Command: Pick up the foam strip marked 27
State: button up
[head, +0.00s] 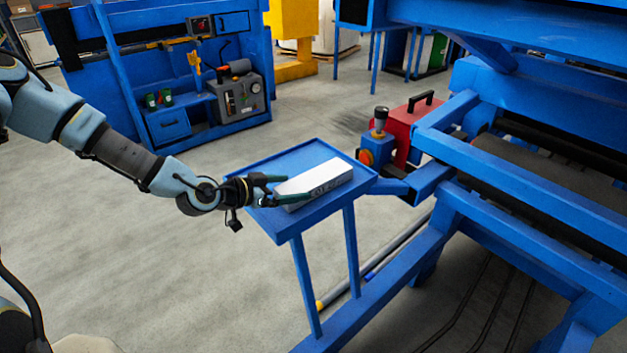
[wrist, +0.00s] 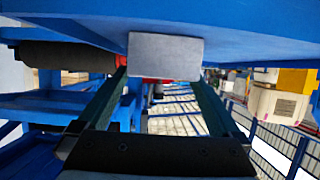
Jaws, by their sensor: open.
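The foam strip (head: 316,181) is a pale grey-white block lying on a small blue tray table (head: 295,156). Dark marks show on its near side, but I cannot read the number. My gripper (head: 270,189) is open at the strip's left end, with green fingers reaching along it. In the wrist view the strip's grey end face (wrist: 165,56) is ahead, between the fingertips of my gripper (wrist: 162,80). I cannot tell whether the fingers touch it.
A red case (head: 405,130) and a blue machine frame (head: 520,190) stand right of the tray table. A blue workbench (head: 165,75) stands behind at the left. The grey floor left of the tray table is clear.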

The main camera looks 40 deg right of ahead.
aim_at(303, 183)
jog(key=x, duration=0.1)
jog(key=p+x, duration=0.2)
jog(key=x, duration=0.1)
jog(key=shift+d+r, duration=0.25)
jog(key=shift+r, duration=0.05)
jog(key=shift+d+f+p, duration=0.3)
jog(key=shift+d, duration=0.1)
jog(key=c, duration=1.1)
jog(key=shift+c, duration=0.2)
jog(key=shift+r, duration=0.2)
